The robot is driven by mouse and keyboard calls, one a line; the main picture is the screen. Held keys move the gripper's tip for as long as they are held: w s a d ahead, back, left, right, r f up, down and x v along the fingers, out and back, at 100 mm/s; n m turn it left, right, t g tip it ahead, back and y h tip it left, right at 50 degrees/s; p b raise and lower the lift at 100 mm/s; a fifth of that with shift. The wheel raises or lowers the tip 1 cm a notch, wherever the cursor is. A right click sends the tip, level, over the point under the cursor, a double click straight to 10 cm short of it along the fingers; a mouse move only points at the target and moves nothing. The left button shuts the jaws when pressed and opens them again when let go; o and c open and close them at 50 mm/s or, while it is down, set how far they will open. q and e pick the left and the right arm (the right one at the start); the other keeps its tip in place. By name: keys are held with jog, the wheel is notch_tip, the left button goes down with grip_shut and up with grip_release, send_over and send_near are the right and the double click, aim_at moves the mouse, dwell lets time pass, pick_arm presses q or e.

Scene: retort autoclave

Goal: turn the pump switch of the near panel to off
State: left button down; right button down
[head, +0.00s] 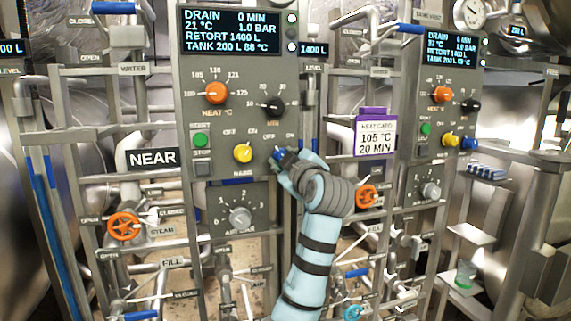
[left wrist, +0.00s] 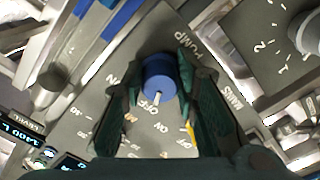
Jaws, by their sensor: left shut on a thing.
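The near panel (head: 222,110) stands left of centre in the head view, beside a NEAR sign (head: 153,158). Its blue pump switch (head: 278,153) is at the lower right and partly hidden by my left gripper (head: 287,161). In the left wrist view the blue knob of the pump switch (left wrist: 159,72) sits between the two dark fingers of my left gripper (left wrist: 159,84), which is shut on it. The knob's white pointer line points towards the OFF label, away from the ON label. My right gripper is not in view.
A yellow MAINS knob (head: 243,153) sits just left of the pump switch, and a grey air knob (head: 240,216) lies below. A purple-topped heat card (head: 375,135) hangs to the right. A second, similar panel (head: 440,110) stands farther right, and pipes and orange valve wheels (head: 124,227) surround the panels.

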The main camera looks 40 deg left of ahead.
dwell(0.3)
pick_arm(q)
jog(key=c, duration=1.3)
grip_release()
jog(key=shift+d, duration=0.1)
jog(key=v, duration=1.2)
jog(key=shift+w, duration=0.1)
